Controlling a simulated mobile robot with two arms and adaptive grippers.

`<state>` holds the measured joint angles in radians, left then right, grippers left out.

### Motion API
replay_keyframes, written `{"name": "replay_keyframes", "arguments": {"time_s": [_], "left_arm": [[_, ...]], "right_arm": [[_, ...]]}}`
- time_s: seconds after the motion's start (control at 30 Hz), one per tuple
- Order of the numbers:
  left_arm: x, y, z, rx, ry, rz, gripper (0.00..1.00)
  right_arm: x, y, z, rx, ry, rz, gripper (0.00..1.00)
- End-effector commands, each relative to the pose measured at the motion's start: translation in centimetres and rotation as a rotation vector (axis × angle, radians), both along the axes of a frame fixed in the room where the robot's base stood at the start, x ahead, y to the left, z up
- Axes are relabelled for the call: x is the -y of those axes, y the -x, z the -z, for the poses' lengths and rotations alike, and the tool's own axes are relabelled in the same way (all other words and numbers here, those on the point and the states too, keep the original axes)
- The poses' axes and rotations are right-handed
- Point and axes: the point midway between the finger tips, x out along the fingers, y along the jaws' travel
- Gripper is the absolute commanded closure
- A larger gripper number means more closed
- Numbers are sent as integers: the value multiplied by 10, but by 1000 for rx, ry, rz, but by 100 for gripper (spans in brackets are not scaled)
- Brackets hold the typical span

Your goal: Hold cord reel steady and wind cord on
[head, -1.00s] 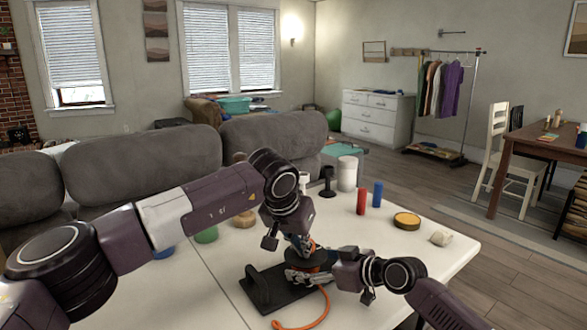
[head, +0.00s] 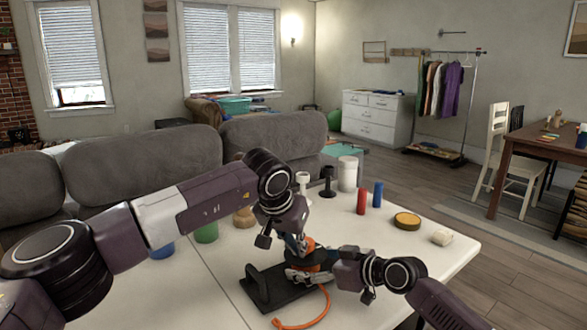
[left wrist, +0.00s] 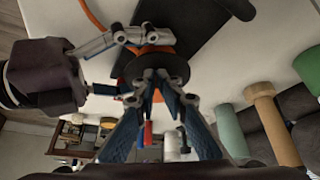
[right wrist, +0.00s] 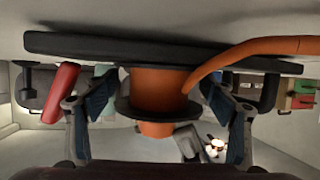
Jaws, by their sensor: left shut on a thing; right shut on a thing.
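The cord reel stands on the white table, with a black base plate (head: 285,292), an upright black handle, an orange drum (right wrist: 158,92) and a black flange (right wrist: 158,112). An orange knob (right wrist: 155,131) sits beyond the flange. The orange cord (head: 312,317) runs from the drum and curves over the table front. My left gripper (left wrist: 152,76) comes from above, shut at the reel's top; the exact part held is partly hidden. My right gripper (right wrist: 160,88) is shut on the reel from the right side, with its fingers on either side of the drum.
A green item (head: 206,232) is behind my left arm. The grey sofa (head: 265,140) is behind the table.

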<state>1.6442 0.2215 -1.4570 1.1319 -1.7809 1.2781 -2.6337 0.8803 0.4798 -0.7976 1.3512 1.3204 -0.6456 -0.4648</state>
Motion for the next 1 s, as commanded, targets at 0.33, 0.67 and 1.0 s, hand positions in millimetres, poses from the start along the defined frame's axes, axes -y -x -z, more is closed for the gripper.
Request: {"name": "replay_keyframes", "arguments": {"time_s": [0.33,0.67,1.0], "left_arm": [[-12,-1,-6,12,-7,-17,100],[-10,0,-44,11,-7,-12,100],[-9,1,-61,7,-6,-9,100]], "right_arm": [[0,4,9,-11,16,-9,64],[0,3,9,-13,15,-5,64],[1,3,9,-15,13,-4,64]]}}
